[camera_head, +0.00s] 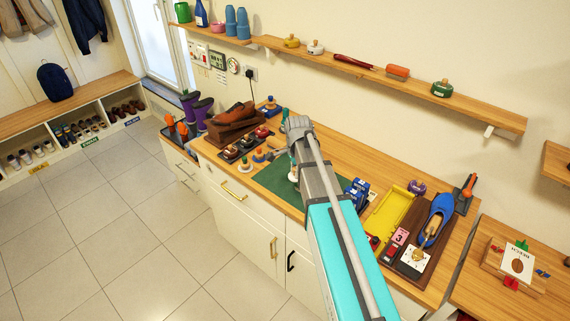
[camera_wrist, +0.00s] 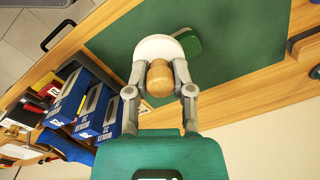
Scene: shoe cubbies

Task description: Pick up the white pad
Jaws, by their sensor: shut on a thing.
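The white pad (camera_wrist: 152,47) is a round white piece with a wooden knob on top, seen in the wrist view over the green mat (camera_wrist: 235,25). My gripper (camera_wrist: 159,74) is shut on its knob, one finger on each side. In the head view the white pad (camera_head: 293,177) shows as a small white patch beside my arm, over the green mat (camera_head: 268,180). My arm hides much of the gripper there. I cannot tell whether the pad touches the mat. A dark green piece (camera_wrist: 190,44) shows just beside the pad.
Blue boxes (camera_wrist: 92,108) stand near the gripper. A yellow tray (camera_head: 390,215) and a blue shoe (camera_head: 437,218) lie to the right on the wooden counter. Brown shoes (camera_head: 235,114) and several knobbed pads sit left of the mat. A wall shelf (camera_head: 340,65) runs above.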

